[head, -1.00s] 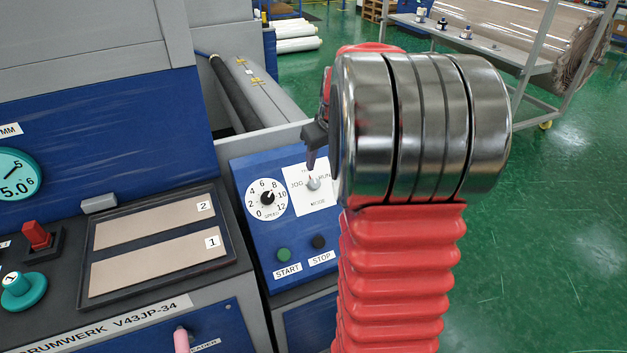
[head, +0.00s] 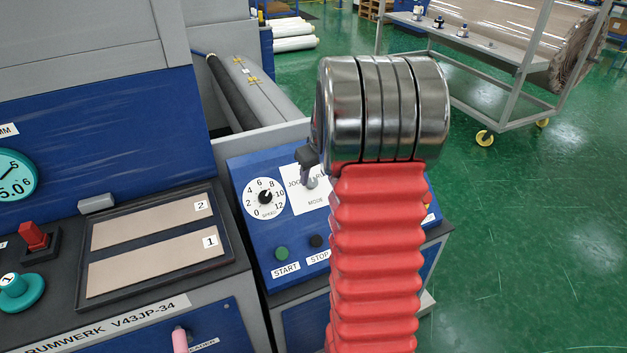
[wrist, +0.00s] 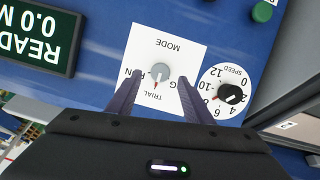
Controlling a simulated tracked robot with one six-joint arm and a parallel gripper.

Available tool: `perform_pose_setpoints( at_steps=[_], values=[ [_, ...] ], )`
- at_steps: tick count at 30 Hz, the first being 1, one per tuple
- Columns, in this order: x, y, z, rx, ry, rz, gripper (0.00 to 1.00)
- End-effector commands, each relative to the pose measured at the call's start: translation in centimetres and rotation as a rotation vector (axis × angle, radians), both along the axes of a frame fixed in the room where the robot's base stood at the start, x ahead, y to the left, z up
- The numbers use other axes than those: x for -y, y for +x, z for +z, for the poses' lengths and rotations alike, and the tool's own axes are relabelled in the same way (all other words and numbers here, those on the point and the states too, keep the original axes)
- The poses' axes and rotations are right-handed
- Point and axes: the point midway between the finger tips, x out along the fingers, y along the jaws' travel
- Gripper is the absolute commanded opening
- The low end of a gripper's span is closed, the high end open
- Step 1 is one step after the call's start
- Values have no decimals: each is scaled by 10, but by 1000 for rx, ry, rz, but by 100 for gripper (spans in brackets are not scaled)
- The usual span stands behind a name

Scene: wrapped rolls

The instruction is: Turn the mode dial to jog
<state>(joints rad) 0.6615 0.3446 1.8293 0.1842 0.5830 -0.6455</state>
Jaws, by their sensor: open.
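The mode dial (wrist: 160,74) is a small grey knob with a red pointer on a white plate (wrist: 158,45), seen upside down in the wrist view. Its pointer is toward TRIAL; the JOG and RUN labels are partly covered by my fingers. My gripper (wrist: 158,76) is open, with one dark finger on each side of the knob. I see gaps between the fingers and the knob; their height above the panel is unclear. In the head view, the dial (head: 311,183) shows just below my gripper (head: 306,166), and my wrist hides part of the plate.
The speed dial (wrist: 230,94) sits close beside the plate. START (head: 281,253) and STOP (head: 316,241) buttons are lower on the blue panel. A dark READY display (wrist: 38,38) lies on the other side. A wheeled rack (head: 500,75) stands behind on open green floor.

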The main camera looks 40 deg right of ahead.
Motion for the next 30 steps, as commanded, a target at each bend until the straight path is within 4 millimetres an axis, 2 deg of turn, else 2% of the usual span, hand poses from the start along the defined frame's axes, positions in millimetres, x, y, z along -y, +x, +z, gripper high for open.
perform_pose_setpoints(
  at_steps=[3,9,21,30],
  values=[
    [2,6,-17,-2,1,0,46],
    [5,14,-35,-1,1,0,46],
    [6,16,-40,0,1,1,46],
    [6,16,-40,0,1,1,25]
  ],
)
